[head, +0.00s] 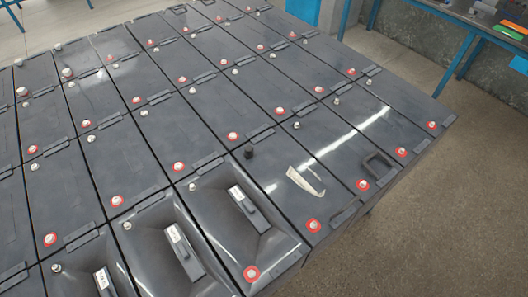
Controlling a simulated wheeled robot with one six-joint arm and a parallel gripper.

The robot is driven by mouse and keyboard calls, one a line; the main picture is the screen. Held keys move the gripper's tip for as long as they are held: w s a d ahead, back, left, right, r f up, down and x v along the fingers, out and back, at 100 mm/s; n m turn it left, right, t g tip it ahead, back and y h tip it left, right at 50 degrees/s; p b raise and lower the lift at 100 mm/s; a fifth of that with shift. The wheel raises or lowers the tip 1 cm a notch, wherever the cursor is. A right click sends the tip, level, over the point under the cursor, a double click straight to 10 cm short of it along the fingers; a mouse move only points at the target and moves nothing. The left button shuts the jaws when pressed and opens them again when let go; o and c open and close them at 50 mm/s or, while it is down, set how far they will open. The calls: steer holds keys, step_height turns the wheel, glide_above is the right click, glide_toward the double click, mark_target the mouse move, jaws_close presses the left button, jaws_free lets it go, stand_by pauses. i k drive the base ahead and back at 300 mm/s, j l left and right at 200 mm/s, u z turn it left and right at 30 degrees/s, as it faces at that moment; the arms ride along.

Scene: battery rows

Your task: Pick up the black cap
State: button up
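My gripper is not in view.
Rows of dark grey batteries (300,95) fill most of the view, with red-ringed terminals (313,226) and bare studs. Raised label blocks (184,253) stand in recessed tops at the front. A pale torn scrap (303,182) lies right of the cap. Bare floor (450,210) lies right.

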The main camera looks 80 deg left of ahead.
mark_target(249, 153)
steer(key=u, duration=3.15)
steer(key=i+l+u, duration=0.2)
steer(key=l, duration=0.15)
steer(key=i+l+u, duration=0.1)
steer(key=l+u, duration=0.15)
steer(key=i+l+u, duration=0.2)
steer(key=l, duration=0.25)
steer(key=l+u, duration=0.25)
steer(key=l, duration=0.15)
steer(key=k, duration=0.05)
